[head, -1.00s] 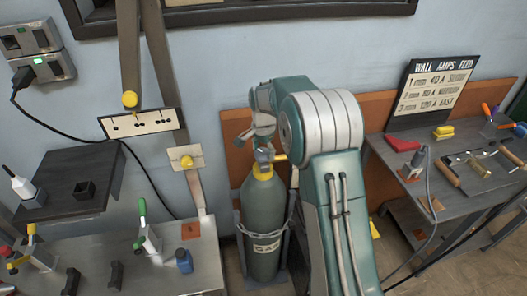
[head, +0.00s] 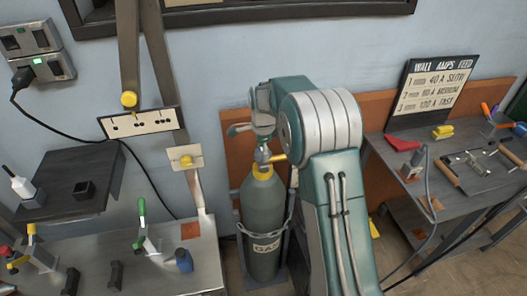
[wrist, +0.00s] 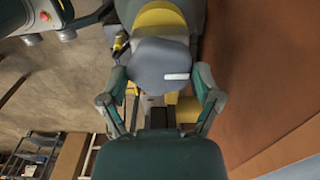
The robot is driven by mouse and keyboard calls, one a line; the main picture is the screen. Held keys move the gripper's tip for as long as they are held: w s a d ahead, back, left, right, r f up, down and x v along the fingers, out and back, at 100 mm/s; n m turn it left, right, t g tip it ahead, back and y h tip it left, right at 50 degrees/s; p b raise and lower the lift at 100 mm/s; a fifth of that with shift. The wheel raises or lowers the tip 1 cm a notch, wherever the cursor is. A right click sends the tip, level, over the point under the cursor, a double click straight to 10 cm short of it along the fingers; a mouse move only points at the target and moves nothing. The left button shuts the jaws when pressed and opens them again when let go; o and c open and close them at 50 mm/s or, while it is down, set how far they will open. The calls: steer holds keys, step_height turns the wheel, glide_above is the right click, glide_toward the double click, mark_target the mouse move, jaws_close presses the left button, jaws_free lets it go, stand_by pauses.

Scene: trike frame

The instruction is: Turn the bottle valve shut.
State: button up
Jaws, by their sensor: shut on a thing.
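The green gas bottle (head: 262,215) stands upright in the head view, with a yellow collar (head: 263,171) at its neck. Its valve (head: 263,155) is on top, partly covered by my arm. In the wrist view the valve's grey-blue knob (wrist: 158,60) carries a white mark. My gripper (wrist: 160,76) has one finger on each side of this knob and is shut on it. In the head view my gripper (head: 247,129) is just above the bottle neck, with one finger sticking out to the left. The exact finger contact is hard to see.
A chain (head: 282,224) holds the bottle in its stand. An orange-brown board (head: 232,160) is close behind it. A metal bench (head: 180,265) is at left, and a tool table (head: 400,170) with a sign (head: 432,88) at right.

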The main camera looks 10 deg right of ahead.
mark_target(261, 152)
steer(key=shift+a, duration=0.15)
steer(key=o, duration=0.9)
steer(key=shift+a, duration=0.1)
step_height(261, 152, up, 12)
steer(key=shift+w+f, duration=0.1)
